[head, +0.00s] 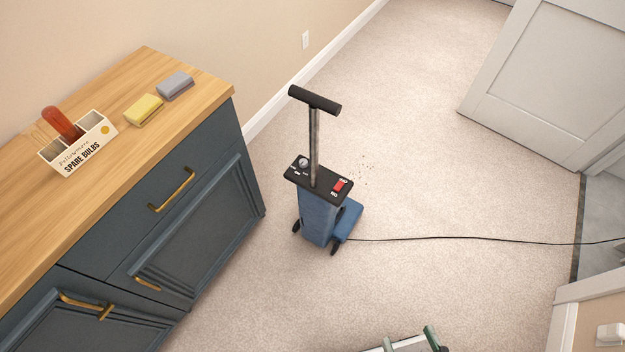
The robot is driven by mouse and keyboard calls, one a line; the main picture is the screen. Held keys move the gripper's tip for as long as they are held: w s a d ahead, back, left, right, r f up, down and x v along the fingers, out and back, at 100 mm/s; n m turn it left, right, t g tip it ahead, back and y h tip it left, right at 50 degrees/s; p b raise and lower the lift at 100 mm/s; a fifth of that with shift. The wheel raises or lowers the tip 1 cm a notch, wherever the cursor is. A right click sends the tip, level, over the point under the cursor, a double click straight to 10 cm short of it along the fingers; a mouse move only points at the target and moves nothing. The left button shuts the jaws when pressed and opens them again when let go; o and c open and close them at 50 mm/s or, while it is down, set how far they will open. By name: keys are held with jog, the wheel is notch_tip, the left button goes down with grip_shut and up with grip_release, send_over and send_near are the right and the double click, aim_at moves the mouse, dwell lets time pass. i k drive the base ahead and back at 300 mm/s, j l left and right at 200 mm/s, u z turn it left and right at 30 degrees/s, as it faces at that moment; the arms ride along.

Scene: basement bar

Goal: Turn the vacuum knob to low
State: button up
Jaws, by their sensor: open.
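A blue upright vacuum (320,216) stands on the carpet in the middle of the head view. A metal post with a black T-handle (315,100) rises from its black top panel (318,190). A small round knob (303,162) with a light face sits at the panel's left rear, with small white labels around it. The labels and the knob's setting are too small to read. A red switch (339,185) is on the panel's right side.
A dark blue cabinet (195,235) with a wooden top stands at left, bearing a spare-bulbs box (78,146) and two sponges (143,109). A black cord (470,239) runs right across the carpet.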

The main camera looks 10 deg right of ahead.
aim_at(303, 162)
jog(key=i+l, duration=0.2)
jog(key=i+l+u, duration=0.1)
jog(key=l, duration=0.3)
jog(key=i+l, duration=0.25)
jog(key=i+l+u, duration=0.1)
jog(key=l, duration=0.3)
jog(key=i+l+u, duration=0.1)
jog(key=i+l, duration=0.35)
jog(key=l, duration=0.25)
jog(key=i+l+u, duration=0.1)
jog(key=l, duration=0.25)
jog(key=i+l, duration=0.2)
jog(key=l, duration=0.15)
